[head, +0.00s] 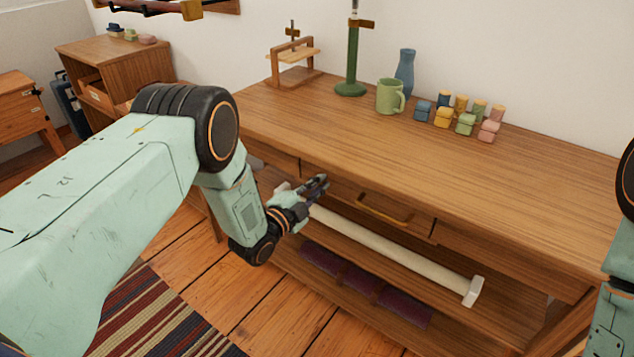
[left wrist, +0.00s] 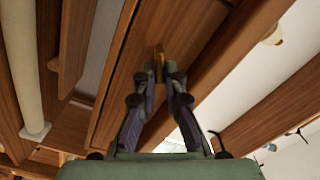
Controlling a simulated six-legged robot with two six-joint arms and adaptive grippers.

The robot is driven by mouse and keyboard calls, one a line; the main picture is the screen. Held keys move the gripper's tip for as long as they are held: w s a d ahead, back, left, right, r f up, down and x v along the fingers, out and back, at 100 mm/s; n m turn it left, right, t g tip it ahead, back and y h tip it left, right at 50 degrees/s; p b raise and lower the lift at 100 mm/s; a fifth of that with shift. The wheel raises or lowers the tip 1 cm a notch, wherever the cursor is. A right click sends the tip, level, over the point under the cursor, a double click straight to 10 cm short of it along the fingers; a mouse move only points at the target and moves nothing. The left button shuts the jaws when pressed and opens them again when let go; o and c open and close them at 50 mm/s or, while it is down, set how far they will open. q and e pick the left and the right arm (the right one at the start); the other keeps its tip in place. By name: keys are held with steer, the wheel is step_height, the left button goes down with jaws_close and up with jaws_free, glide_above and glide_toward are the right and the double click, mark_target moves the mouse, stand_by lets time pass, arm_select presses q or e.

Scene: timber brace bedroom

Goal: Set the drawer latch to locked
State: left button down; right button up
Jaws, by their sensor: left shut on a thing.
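The wooden drawer (head: 352,198) is in the front of the desk in the head view, with a brass bar handle (head: 385,214) on its face. It looks closed. My left gripper (head: 322,183) is at the drawer front, left of the handle. In the left wrist view, my left gripper (left wrist: 168,72) has its fingertips together on a small brass latch (left wrist: 158,60) on the wood. The fingers hide part of the latch, and I cannot tell its setting. My right gripper is out of view.
The desk top (head: 420,150) holds a green mug (head: 389,97), a blue vase (head: 405,72), a green stand (head: 352,60) and several small coloured blocks. A pale rail (head: 400,255) runs below the drawer. A striped rug (head: 165,315) lies on the floor.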

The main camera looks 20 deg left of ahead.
arm_select(q)
steer(key=m, duration=0.5)
steer(key=shift+f+m+p, duration=0.2)
steer(key=shift+m+p, duration=0.1)
steer(key=shift+p, duration=0.1)
stand_by(0.4)
steer(key=c, duration=1.4)
jaws_free()
steer(key=shift+f, duration=0.1)
steer(key=shift+c, duration=0.2)
steer(key=v, duration=1.2)
